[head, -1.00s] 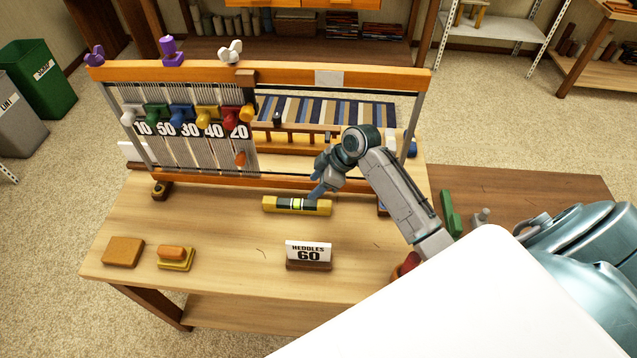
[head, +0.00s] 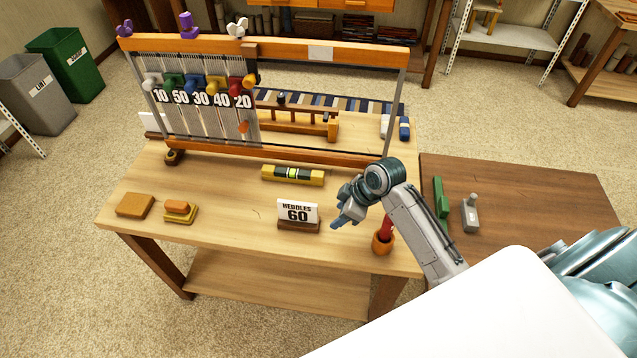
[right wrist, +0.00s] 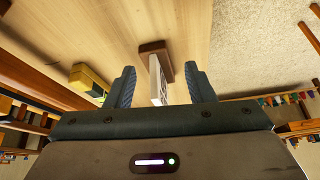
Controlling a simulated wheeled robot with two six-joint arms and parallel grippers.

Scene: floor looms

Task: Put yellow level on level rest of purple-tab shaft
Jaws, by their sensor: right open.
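The yellow level (head: 292,175) lies on the table just in front of the loom's lower beam, its vial facing up. It also shows in the right wrist view (right wrist: 88,82), left of the fingers. I cannot make out a purple tab on the shafts. My left gripper is out of view.
An orange pot (head: 382,242) is at the table's right edge. The loom (head: 320,54) fills the back, with coloured knobs and number labels. The table's middle left is clear.

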